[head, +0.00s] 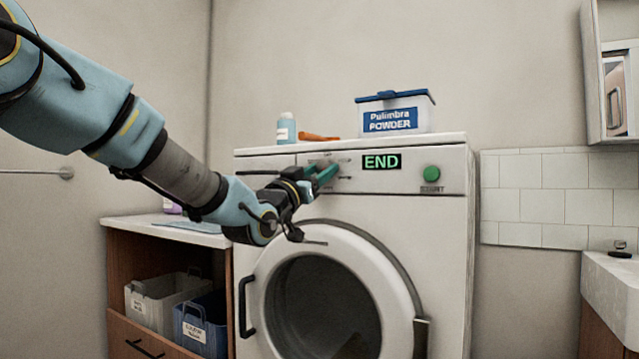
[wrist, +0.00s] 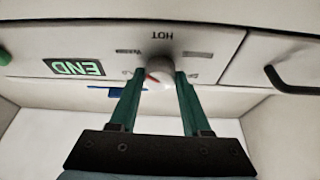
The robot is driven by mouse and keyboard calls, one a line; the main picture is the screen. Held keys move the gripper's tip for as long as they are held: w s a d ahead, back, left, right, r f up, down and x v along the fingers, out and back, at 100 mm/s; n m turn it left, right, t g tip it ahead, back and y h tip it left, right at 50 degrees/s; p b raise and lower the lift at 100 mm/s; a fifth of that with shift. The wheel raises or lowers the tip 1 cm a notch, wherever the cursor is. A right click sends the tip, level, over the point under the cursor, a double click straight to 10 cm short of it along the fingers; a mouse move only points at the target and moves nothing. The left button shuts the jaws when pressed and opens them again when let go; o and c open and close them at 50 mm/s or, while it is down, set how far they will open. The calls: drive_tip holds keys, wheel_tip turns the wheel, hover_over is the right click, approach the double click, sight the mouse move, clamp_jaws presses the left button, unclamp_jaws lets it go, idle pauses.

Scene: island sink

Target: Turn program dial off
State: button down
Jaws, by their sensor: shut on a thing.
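The program dial (wrist: 158,74) is a pale round knob with a red mark, on the front panel of the white washing machine (head: 455,235). My gripper (head: 325,174) has its green fingers at the panel, left of the display, and hides the dial in the head view. In the wrist view my gripper (wrist: 158,82) has one finger on each side of the dial and is shut on it. The word HOT is printed beside the dial, upside down in this view. The display (head: 381,162) reads END in green.
A green START button (head: 432,173) sits at the panel's right. A powder box (head: 396,112), a small bottle (head: 286,128) and an orange item (head: 318,137) stand on top. The round door (head: 400,270) is below my gripper. A wooden cabinet (head: 165,335) with bins stands left.

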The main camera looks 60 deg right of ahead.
drive_tip(key=n+t+y, duration=0.1)
drive_tip(key=n+t, duration=0.1)
drive_tip(key=n, duration=0.3)
drive_tip(key=n+t+y+b, duration=0.1)
drive_tip(key=n+t, duration=0.2)
drive_tip(key=n, duration=0.3)
drive_tip(key=n+t+y, duration=0.1)
drive_tip(key=n+t, duration=0.1)
drive_tip(key=n, duration=0.4)
drive_tip(key=shift+s+r+b, duration=0.2)
drive_tip(key=shift+s+b, duration=0.15)
drive_tip(key=n+y+p, duration=0.1)
drive_tip(key=n, duration=0.1)
drive_tip(key=n+y+p, duration=0.1)
drive_tip(key=n, duration=0.1)
drive_tip(key=n+y+p, duration=0.1)
drive_tip(key=n, duration=0.1)
drive_tip(key=shift+r+n+p, duration=0.25)
drive_tip(key=shift+n+p, duration=0.15)
drive_tip(key=n+y+p, duration=0.1)
drive_tip(key=n+p, duration=0.1)
drive_tip(key=n, duration=0.1)
drive_tip(key=shift+r+n+g+p, duration=0.1)
drive_tip(key=shift+n+g+p, duration=0.2)
drive_tip(key=shift+g+p, duration=0.1)
drive_tip(key=shift+n+y+p, duration=0.4)
drive_tip(key=shift+n+p, duration=0.2)
drive_tip(key=shift+n, duration=0.1)
drive_tip(key=shift+g, duration=0.4)
